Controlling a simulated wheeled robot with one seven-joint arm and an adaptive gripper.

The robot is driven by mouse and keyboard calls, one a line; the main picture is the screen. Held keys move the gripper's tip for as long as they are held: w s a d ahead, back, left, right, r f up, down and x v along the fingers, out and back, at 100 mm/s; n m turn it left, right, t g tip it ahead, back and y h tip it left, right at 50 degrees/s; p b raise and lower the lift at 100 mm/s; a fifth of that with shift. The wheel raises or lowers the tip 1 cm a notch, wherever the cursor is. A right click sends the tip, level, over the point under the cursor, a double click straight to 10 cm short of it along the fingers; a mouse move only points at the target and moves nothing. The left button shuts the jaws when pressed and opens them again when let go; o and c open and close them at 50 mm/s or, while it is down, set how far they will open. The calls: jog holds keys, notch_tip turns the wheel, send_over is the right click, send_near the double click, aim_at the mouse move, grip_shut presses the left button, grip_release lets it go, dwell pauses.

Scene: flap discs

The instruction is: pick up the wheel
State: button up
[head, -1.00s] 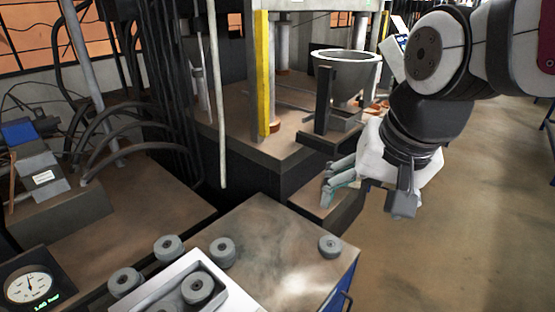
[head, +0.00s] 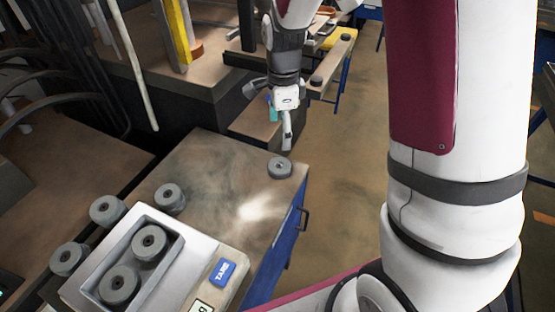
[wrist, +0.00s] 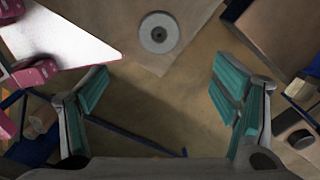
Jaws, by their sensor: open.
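A grey wheel (head: 280,168) with a dark centre hole lies flat and alone near the right corner of the brown worktop. In the wrist view this wheel (wrist: 159,33) shows at the top, slightly left of centre, beyond my fingertips. My gripper (head: 281,130) hangs above and a little behind the wheel in the head view. Its teal-padded fingers are wide apart with nothing between them in the wrist view (wrist: 158,92). More grey wheels stand at the left: two in a metal tray (head: 180,240), and others beside it, such as one wheel (head: 170,198) on the worktop.
A blue cabinet side with a handle (head: 303,219) drops below the worktop's right edge. A blue TARE button (head: 222,271) is beside the tray. A dark machine base (head: 190,85) stands behind. Open floor (head: 345,180) lies to the right. The worktop's middle is clear.

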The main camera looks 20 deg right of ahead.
send_over(279, 165)
jog(key=f, duration=0.7)
jog(key=shift+s+d+f, duration=0.1)
jog(key=shift+d, duration=0.25)
jog(key=shift+a+f+p, duration=0.15)
jog(key=shift+f+p, duration=0.2)
jog(key=shift+f, duration=1.15)
jog(key=shift+a+f+p, duration=0.15)
jog(key=shift+f+p, duration=0.2)
jog(key=shift+f, duration=1.15)
jog(key=c, duration=1.4)
